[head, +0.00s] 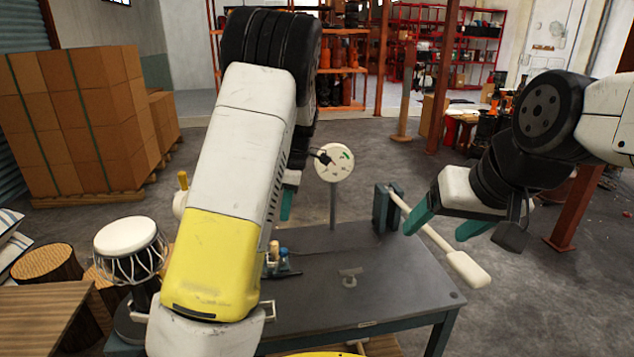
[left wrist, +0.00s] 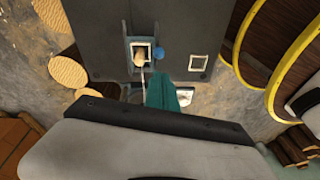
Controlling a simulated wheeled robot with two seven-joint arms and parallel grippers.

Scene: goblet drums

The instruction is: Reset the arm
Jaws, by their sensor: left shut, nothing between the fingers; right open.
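My left arm, white with a yellow section, rises across the middle of the head view and hides part of the work table (head: 390,285). Only a bit of teal of my left gripper (head: 287,206) shows behind that arm. In the left wrist view the left gripper (left wrist: 163,88) has its teal fingers shut together with nothing between them, near the table edge. My right gripper (head: 447,224) is open and empty, its two teal fingers spread above the right side of the table, near a pale paddle-ended bar (head: 466,268).
A goblet drum (head: 130,250) stands left of the table. A round dial on a post (head: 334,164) and a dark upright block (head: 385,208) stand at the table's back. Small items (head: 278,259) lie beside my left arm. Cardboard boxes (head: 80,125) are stacked far left.

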